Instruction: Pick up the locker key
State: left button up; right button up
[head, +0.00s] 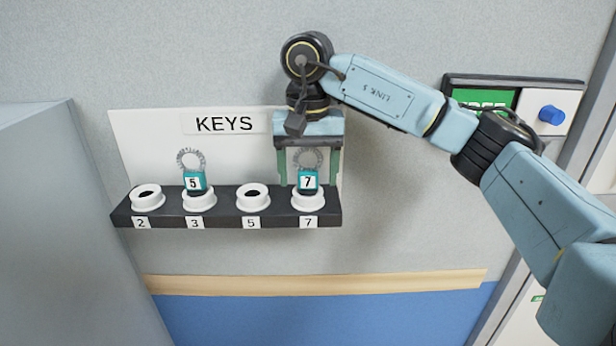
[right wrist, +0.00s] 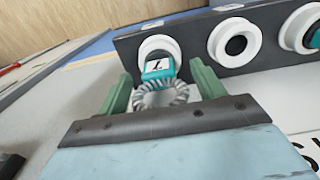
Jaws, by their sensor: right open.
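Two teal-tagged keys with coiled rings stand in white holders on a dark rack (head: 226,214). The key tagged 7 (head: 307,181) stands in the holder labelled 7, at the right end. The key tagged 5 (head: 194,183) stands in the holder labelled 3. My right gripper (head: 308,182) is open, pointing down, with its green fingers on either side of the 7 key's ring. In the right wrist view, the 7 key's teal tag (right wrist: 158,69) and coiled ring (right wrist: 160,95) show between the open fingers (right wrist: 160,85). My left gripper is not in view.
The holders labelled 2 (head: 147,198) and 5 (head: 253,197) are empty. A white board with a KEYS sign (head: 224,124) is behind the rack. A blue button (head: 551,114) and a green sign (head: 486,98) are on the wall at right. A grey cabinet (head: 70,230) stands at left.

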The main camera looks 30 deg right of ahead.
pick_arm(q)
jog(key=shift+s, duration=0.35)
pick_arm(e)
jog(key=shift+f, duration=0.1)
jog(key=shift+c, duration=0.5)
